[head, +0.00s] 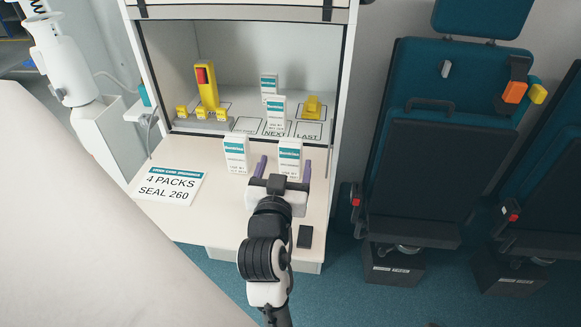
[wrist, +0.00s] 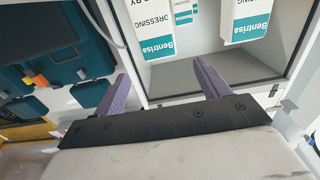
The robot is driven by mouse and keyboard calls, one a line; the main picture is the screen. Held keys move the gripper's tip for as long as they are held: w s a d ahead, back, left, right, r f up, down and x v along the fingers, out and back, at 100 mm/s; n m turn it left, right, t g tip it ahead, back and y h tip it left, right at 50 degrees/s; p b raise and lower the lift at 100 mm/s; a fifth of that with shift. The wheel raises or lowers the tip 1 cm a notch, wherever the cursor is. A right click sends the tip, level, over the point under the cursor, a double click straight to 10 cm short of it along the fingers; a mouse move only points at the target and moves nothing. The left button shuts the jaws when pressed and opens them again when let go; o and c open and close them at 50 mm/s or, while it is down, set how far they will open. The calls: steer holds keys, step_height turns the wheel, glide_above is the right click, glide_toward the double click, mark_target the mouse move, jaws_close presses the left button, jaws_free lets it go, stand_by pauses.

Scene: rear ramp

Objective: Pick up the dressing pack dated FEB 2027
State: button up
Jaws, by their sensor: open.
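White dressing packs with teal bands stand upright. One (head: 235,153) is at the left on the counter. Another (head: 289,157) is to its right, just beyond my gripper (head: 284,172). Two more stand behind, one (head: 276,112) at the cabinet's front and one (head: 268,86) deeper inside. The date print is too small to read in the head view, so I cannot tell which says FEB 2027. In the wrist view, my gripper's purple fingers (wrist: 162,82) are apart and empty. One pack (wrist: 150,28) shows ahead between them and another (wrist: 246,18) to the right, upside down, dates out of frame.
The cabinet floor has marked spaces, a yellow-and-red device (head: 206,88) at left and a yellow piece (head: 312,106) at right. A sign (head: 171,185) reading SEAL 260 lies on the counter's left. A small black item (head: 305,236) lies near the front. Teal seats (head: 450,100) stand right.

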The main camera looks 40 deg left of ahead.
mark_target(289, 147)
steer(key=shift+x, duration=1.15)
steer(key=shift+p+x, duration=0.65)
steer(key=shift+x, duration=2.6)
steer(key=c, duration=1.1)
steer(key=shift+r, duration=0.15)
